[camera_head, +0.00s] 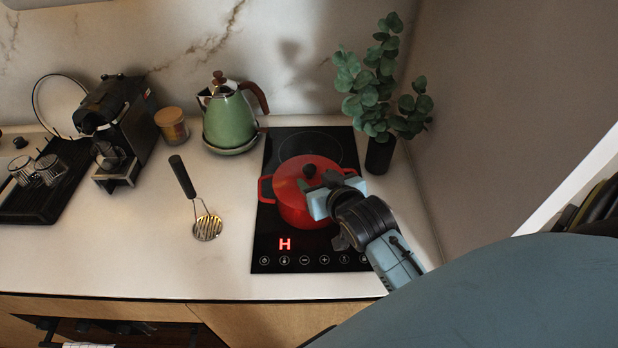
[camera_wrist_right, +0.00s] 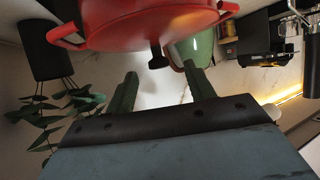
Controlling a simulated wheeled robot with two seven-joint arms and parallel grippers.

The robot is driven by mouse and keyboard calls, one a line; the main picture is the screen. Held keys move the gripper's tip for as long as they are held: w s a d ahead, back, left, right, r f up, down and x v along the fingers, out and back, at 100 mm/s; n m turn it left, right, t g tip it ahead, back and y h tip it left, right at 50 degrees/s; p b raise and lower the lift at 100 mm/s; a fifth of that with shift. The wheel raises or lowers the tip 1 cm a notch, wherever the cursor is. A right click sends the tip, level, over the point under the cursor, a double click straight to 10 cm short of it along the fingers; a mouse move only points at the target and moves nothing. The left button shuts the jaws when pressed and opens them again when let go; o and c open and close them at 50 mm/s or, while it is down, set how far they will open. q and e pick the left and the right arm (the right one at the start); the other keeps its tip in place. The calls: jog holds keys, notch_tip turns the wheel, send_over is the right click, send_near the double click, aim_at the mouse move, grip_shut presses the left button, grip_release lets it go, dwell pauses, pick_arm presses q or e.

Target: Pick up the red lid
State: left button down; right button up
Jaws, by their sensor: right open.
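The red lid (camera_head: 292,180) sits on the red pot (camera_head: 290,215) on the black hob, with a dark knob (camera_head: 310,171) on top. My right gripper (camera_head: 318,182) is open over the right part of the lid, close to the knob. In the right wrist view, which is upside down, the knob (camera_wrist_right: 158,60) lies ahead, between the lines of the two open fingers (camera_wrist_right: 160,76). Nothing is held between them, and I cannot tell whether they touch the lid. My left gripper is not in view.
A plant in a dark pot (camera_head: 379,155) stands right of the hob (camera_head: 275,256), near my right arm. A green kettle (camera_head: 229,120) stands behind left. A masher (camera_head: 207,226), a canister (camera_head: 171,126) and a coffee machine (camera_head: 118,125) are farther left. The front-left counter is clear.

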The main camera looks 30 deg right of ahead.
aim_at(312, 171)
jog(key=shift+w+f, duration=0.15)
jog(key=shift+w, duration=0.3)
jog(key=shift+w+d, duration=0.1)
jog(key=shift+w, duration=0.1)
jog(key=x, duration=0.4)
jog(key=shift+w+d+p, duration=0.2)
jog(key=shift+w+p, duration=0.05)
jog(key=shift+p, duration=0.1)
jog(key=shift+w, duration=0.2)
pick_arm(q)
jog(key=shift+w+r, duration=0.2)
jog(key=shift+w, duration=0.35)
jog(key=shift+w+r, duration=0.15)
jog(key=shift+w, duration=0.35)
pick_arm(e)
grip_shut()
